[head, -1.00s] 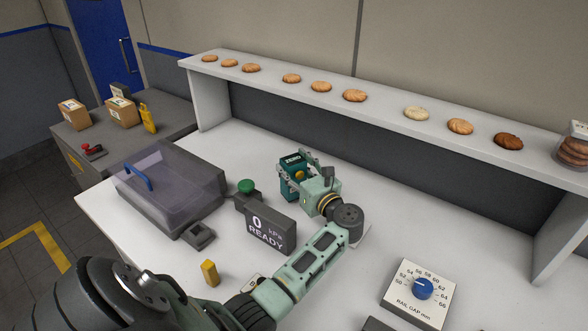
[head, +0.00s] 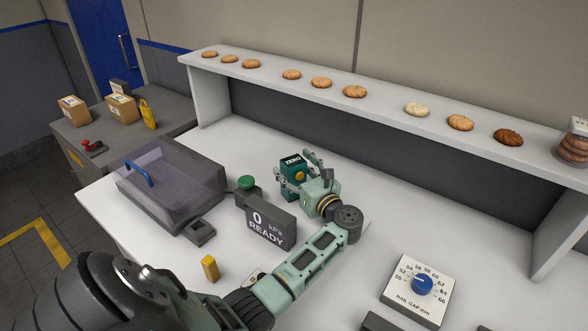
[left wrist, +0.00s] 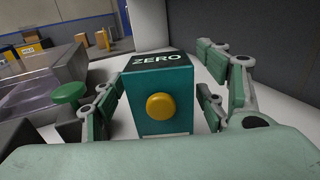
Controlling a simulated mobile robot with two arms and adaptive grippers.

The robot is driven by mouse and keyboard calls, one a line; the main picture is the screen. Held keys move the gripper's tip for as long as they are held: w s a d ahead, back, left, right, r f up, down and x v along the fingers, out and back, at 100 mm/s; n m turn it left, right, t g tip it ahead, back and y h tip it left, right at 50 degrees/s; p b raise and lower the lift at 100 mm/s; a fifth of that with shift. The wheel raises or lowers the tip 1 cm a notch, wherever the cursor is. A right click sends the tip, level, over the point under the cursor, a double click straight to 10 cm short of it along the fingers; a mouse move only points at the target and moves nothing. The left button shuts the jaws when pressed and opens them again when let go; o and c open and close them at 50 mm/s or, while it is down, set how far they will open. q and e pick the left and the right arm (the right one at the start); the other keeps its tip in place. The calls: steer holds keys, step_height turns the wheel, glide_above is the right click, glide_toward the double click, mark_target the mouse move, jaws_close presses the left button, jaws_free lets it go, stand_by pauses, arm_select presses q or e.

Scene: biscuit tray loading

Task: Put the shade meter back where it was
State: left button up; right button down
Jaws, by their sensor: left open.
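A teal box with a black top reading ZERO and a yellow button, which I take to be the shade meter (head: 291,179), stands upright on the white table below the shelf. It also shows head-on in the left wrist view (left wrist: 181,122). My left gripper (head: 297,168) is open around it. In the left wrist view its fingers (left wrist: 165,100) stand on both sides of the box, with gaps showing. The box's base is partly hidden by the gripper. My right gripper is not in view.
Left of the box stand a READY display (head: 268,222) with a green button (head: 246,182) and a clear-lidded grey case (head: 170,190). A yellow block (head: 210,268) and a rail gap dial (head: 422,285) are nearer. A shelf (head: 385,103) with biscuits runs behind.

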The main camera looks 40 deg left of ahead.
arm_select(q)
steer(key=shift+r, duration=0.2)
steer(key=b+v, duration=0.1)
steer(key=v, duration=1.1)
steer(key=shift+f, duration=0.1)
